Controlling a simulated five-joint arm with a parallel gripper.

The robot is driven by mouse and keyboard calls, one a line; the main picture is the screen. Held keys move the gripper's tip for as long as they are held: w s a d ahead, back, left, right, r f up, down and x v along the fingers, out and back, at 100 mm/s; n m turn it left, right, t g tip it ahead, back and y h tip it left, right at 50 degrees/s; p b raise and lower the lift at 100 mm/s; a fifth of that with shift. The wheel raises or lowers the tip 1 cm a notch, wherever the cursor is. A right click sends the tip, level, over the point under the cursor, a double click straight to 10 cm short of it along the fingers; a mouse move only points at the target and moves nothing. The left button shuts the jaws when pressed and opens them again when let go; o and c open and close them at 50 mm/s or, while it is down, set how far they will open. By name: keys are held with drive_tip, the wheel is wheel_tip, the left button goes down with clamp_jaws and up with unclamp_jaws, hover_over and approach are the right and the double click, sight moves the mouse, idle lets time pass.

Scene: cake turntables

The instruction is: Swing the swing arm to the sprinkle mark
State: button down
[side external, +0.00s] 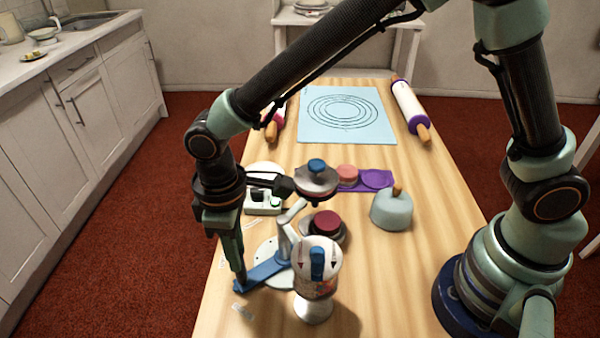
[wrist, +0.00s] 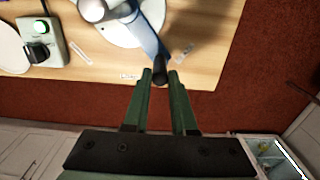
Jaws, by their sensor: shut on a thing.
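The blue swing arm (side external: 264,272) reaches out to the left from a white round base (side external: 266,250) on the wooden table. In the wrist view the swing arm (wrist: 148,38) ends in a dark handle (wrist: 160,76). My gripper (side external: 240,284) is shut on this handle, with a finger on each side (wrist: 160,80). Small pale labels lie around the base: one left of it (side external: 253,225), one near the front (side external: 242,311). Their writing is too small to read, so I cannot tell which is the sprinkle mark.
A clear canister with a blue knob (side external: 316,268) stands right of the swing arm. Behind are a grey round top with a blue knob (side external: 316,180), a red-topped piece (side external: 327,222) and a grey dome (side external: 391,210). A control box (wrist: 42,42) is left. The table's edge is close.

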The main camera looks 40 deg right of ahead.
drive_tip(key=shift+w+d+r, duration=0.1)
drive_tip(key=shift+w+d, duration=0.1)
drive_tip(key=shift+w, duration=0.5)
drive_tip(key=shift+w+d, duration=0.15)
drive_tip(key=shift+w, duration=0.55)
drive_tip(key=shift+w, duration=0.1)
drive_tip(key=shift+w+d, duration=0.8)
drive_tip(key=shift+w, duration=0.3)
drive_tip(key=shift+w+d, duration=0.9)
drive_tip(key=shift+d, duration=0.3)
